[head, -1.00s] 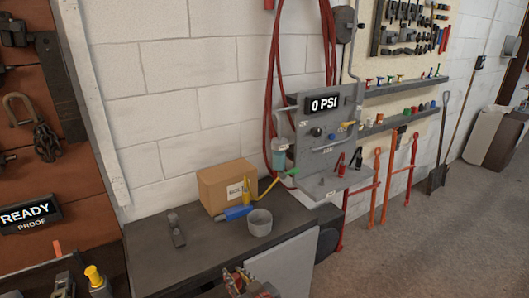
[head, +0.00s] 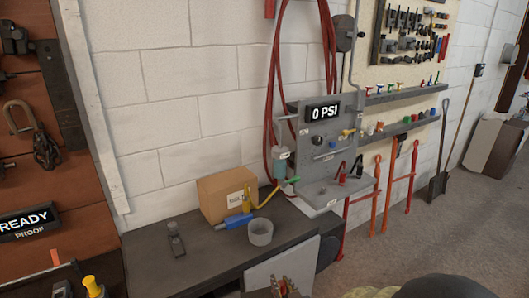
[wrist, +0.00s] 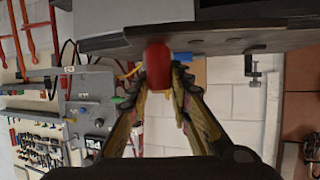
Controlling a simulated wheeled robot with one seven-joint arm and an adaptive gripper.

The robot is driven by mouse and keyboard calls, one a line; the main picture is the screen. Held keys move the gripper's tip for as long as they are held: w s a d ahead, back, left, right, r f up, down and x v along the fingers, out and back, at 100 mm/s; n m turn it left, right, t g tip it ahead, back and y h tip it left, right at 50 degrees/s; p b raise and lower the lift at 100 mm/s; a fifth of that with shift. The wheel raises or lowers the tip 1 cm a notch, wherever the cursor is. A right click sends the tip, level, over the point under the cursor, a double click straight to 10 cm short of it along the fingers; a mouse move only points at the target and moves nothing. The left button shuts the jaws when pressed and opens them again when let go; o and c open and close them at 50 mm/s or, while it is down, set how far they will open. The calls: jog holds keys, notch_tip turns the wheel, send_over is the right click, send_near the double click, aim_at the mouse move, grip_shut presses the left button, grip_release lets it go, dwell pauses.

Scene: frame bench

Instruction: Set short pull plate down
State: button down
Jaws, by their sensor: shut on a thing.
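My gripper (wrist: 157,82) shows in the wrist view with its two fingers closed on a red, rounded piece, the short pull plate (wrist: 157,62). Only its red near end shows clearly; the rest is hidden or foreshortened. In the wrist view it overlaps the dark bench edge; I cannot tell whether it touches anything.
The dark bench top (head: 200,262) has clear room at front left. On it are a cardboard box (head: 226,195), a grey cup (head: 260,232), a blue tool (head: 235,221) and a small dark clamp (head: 176,238). A grey panel stand (head: 330,160) reads 0 PSI.

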jog(key=s+d+f+m+h, duration=0.2)
jog(key=d+f+m+h, duration=0.1)
jog(key=d+f, duration=0.8)
jog(key=d, duration=0.3)
jog(key=shift+s+f+t, duration=0.15)
jog(key=shift+s+t, duration=0.15)
jog(key=shift+s, duration=0.1)
jog(key=shift+a, duration=0.15)
